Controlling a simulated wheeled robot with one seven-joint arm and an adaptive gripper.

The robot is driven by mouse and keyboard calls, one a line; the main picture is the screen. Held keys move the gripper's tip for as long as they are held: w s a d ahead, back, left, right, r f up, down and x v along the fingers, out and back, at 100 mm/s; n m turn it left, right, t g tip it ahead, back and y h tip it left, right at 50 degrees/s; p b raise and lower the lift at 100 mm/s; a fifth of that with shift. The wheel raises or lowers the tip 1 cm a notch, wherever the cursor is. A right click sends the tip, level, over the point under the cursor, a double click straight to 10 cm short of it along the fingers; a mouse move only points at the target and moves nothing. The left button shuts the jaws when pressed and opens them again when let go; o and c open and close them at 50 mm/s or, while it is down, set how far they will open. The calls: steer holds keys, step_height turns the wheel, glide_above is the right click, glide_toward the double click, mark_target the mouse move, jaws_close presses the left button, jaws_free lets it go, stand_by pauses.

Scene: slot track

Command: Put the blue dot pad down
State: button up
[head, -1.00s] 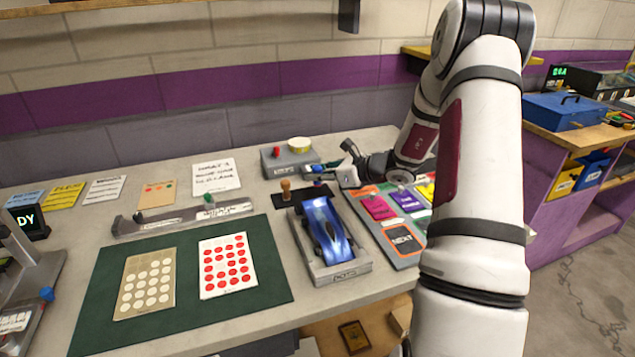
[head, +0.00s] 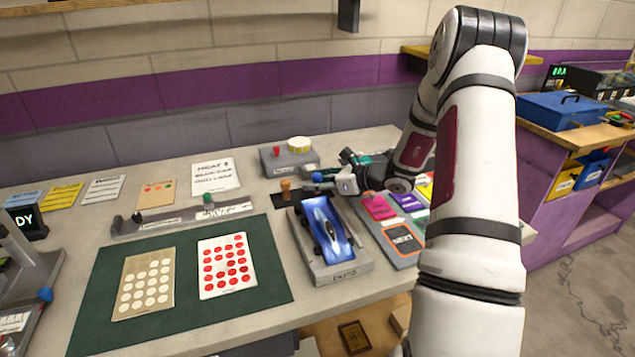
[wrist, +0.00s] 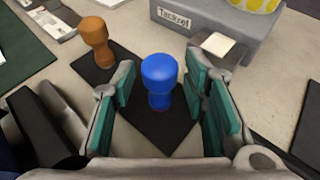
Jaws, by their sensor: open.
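The blue dot pad (wrist: 160,84) is a blue round-topped knob standing upright on a small black mat (wrist: 164,126) in the wrist view. It also shows small in the head view (head: 317,177). My gripper (wrist: 160,92) is open, with one teal-padded finger on each side of the pad and gaps visible between pad and fingers. In the head view my gripper (head: 332,184) is low over the bench at the mat's right end.
A brown knob (wrist: 94,36) stands on the same mat to the left. A grey box (head: 289,162) with a yellow roll is behind. A blue car (head: 324,228) in a grey tray is in front. Coloured cards on a grey board (head: 403,259) lie to the right.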

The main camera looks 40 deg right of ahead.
steer(key=v, duration=1)
steer(key=shift+s+d+r+p, duration=0.2)
steer(key=shift+s+r+p, duration=0.05)
steer(key=shift+p, duration=0.1)
steer(key=shift+s+d+r, duration=0.15)
steer(key=shift+s, duration=0.2)
steer(key=shift+s+r, duration=0.1)
steer(key=shift+r, duration=0.05)
steer(key=s+a+r+n+g+y, duration=0.1)
steer(key=s+a+r+n+g, duration=0.3)
steer(key=a, duration=0.4)
steer(key=s+a+r+n+g, duration=0.1)
steer(key=s+a+r+n, duration=0.15)
steer(key=a+n, duration=0.5)
steer(key=s+a+r+n+g+y, duration=0.1)
steer(key=s+a+r+n+g, duration=0.25)
steer(key=a, duration=0.65)
steer(key=s+a+r+n+h, duration=0.1)
steer(key=s+r+n+h, duration=0.1)
steer(key=s+n, duration=0.6)
steer(key=s+a+r+n+h, duration=0.2)
steer(key=s+n+h, duration=0.3)
steer(key=s+n, duration=0.3)
steer(key=shift+s+g+h, duration=0.3)
steer(key=shift+s+g, duration=0.05)
steer(key=shift+s, duration=0.75)
